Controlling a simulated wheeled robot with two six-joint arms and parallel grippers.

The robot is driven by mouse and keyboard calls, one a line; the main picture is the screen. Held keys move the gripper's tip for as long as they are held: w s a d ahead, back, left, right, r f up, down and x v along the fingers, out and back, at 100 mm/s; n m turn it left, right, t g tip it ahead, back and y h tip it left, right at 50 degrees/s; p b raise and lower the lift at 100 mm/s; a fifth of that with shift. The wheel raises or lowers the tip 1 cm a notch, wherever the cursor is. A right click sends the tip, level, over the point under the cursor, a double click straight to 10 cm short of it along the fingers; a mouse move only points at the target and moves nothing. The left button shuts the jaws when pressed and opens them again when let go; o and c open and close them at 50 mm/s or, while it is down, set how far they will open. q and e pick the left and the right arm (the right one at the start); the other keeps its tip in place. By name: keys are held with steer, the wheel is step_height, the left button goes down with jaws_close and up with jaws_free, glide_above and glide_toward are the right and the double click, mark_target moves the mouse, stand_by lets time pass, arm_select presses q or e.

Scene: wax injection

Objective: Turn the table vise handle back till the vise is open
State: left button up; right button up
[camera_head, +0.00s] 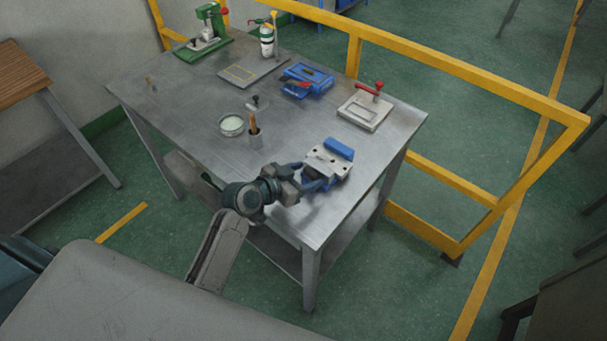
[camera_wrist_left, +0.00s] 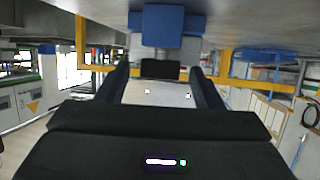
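The table vise (camera_head: 328,161) stands near the front right edge of the metal table, with a grey metal top and blue body. Its blue body also shows at the top of the left wrist view (camera_wrist_left: 168,22), which is upside down. My left gripper (camera_head: 311,178) is at the near side of the vise. In the left wrist view its two fingers (camera_wrist_left: 160,70) are apart, with a dark block (camera_wrist_left: 160,69) between their tips and gaps on both sides. I cannot tell whether that block is part of the handle. My right gripper is in neither view.
A yellow rail (camera_head: 440,66) runs behind the table.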

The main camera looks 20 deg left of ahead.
arm_select(q)
steer(key=c, duration=1)
steer(key=shift+o, duration=0.2)
steer(key=shift+s+d+r+n+y+p, duration=0.15)
steer(key=shift+n+y+p, duration=0.25)
steer(key=shift+p, duration=0.25)
steer(key=shift+n+t+y+p, duration=0.4)
steer(key=shift+n+y+p, duration=0.15)
steer(key=shift+n+y, duration=0.05)
steer(key=shift+o, duration=0.2)
steer(key=shift+c, duration=0.2)
steer(key=o, duration=1)
